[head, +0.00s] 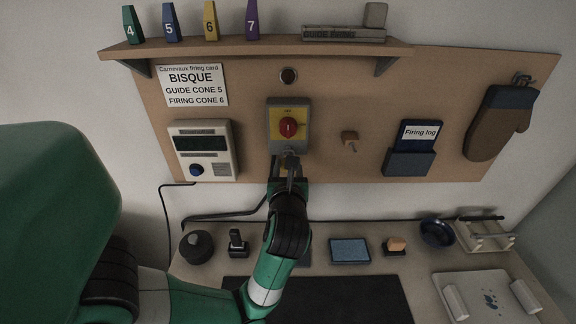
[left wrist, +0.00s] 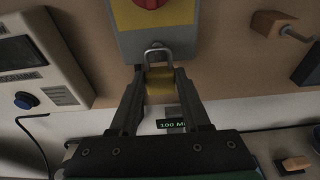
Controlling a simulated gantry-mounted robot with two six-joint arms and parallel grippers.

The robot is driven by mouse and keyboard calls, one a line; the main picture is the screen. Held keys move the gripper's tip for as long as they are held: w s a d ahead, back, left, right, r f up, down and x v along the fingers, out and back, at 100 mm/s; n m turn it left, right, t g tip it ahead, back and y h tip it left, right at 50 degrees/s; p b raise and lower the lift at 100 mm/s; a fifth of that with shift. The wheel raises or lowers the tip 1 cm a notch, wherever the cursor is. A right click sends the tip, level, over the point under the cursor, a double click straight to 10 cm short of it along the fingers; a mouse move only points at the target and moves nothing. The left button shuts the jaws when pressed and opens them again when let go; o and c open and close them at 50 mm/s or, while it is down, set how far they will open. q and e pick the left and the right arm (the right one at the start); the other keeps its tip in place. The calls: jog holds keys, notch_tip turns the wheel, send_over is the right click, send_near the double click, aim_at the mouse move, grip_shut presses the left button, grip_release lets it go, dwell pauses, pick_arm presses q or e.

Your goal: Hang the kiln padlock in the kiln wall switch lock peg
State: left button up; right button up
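The kiln wall switch (head: 288,112) is a grey box with a yellow plate and red knob, on the brown wall board. It also shows at the top of the left wrist view (left wrist: 125,45). The kiln padlock (left wrist: 160,84) has a brass body and a silver shackle pointing up. My left gripper (head: 289,170) is just below the switch, its fingers against both sides of the padlock body. The shackle overlaps the switch's lower edge in the left wrist view. The lock peg is hidden there, so I cannot tell whether the shackle is around it. My right gripper is out of view.
A controller box (head: 203,150) is left of the switch. A wooden peg (head: 350,137), a firing log holder (head: 409,160) and a hanging mitt (head: 499,122) are to its right. A shelf (head: 250,49) with numbered cones runs above. The bench below holds several small items.

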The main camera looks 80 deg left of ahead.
pick_arm(q)
jog(key=o, duration=0.5)
jog(key=shift+d, duration=0.1)
jog(key=p+v, duration=0.3)
jog(key=v, duration=0.8)
jog(key=shift+d, duration=0.2)
